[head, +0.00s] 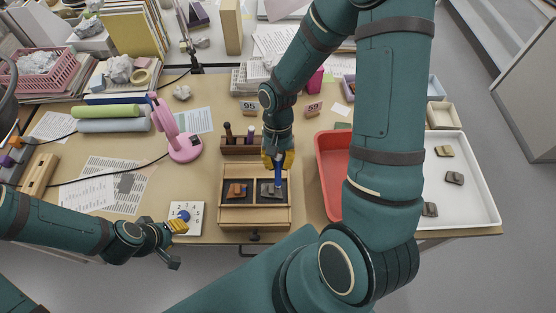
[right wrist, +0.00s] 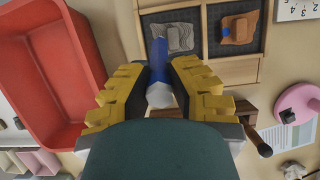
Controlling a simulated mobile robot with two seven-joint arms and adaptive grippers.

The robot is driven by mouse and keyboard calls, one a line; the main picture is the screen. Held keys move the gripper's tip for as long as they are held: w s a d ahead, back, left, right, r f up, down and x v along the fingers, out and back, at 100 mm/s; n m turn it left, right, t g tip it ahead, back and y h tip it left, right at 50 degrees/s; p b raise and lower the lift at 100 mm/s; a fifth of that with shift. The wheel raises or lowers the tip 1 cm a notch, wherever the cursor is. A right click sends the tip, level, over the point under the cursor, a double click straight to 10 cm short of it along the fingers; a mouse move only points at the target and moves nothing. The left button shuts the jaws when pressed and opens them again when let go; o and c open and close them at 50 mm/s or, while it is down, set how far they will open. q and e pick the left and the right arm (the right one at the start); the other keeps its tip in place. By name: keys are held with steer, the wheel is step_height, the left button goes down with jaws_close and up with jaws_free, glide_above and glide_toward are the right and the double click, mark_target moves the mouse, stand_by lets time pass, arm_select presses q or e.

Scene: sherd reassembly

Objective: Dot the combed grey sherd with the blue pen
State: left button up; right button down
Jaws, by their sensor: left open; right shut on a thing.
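The combed grey sherd (head: 266,190) lies in the right dark compartment of the wooden tray (head: 255,224). It also shows in the right wrist view (right wrist: 181,37), with fine ridges. My right gripper (head: 279,160) is shut on the blue pen (head: 278,181), which points down at the sherd. In the right wrist view the pen (right wrist: 158,65) runs between the yellow fingers (right wrist: 160,78), its far end at the sherd's edge. I cannot tell whether it touches. No dot is visible on the sherd. My left gripper (head: 176,245) is open and empty at the table's front edge.
An orange-brown sherd (head: 236,190) lies in the left compartment; a blue patch shows on it in the wrist view. A wooden pen rack (head: 236,150) stands behind. A red bin (head: 328,190) is right, a numbered card (head: 190,229) left, and a pink lamp (head: 184,149) behind it.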

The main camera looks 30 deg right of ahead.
steer(key=shift+f+b, duration=0.6)
steer(key=shift+f, duration=0.2)
stand_by(1.4)
steer(key=shift+r, duration=0.15)
steer(key=shift+r+p, duration=2.75)
steer(key=shift+r, duration=0.7)
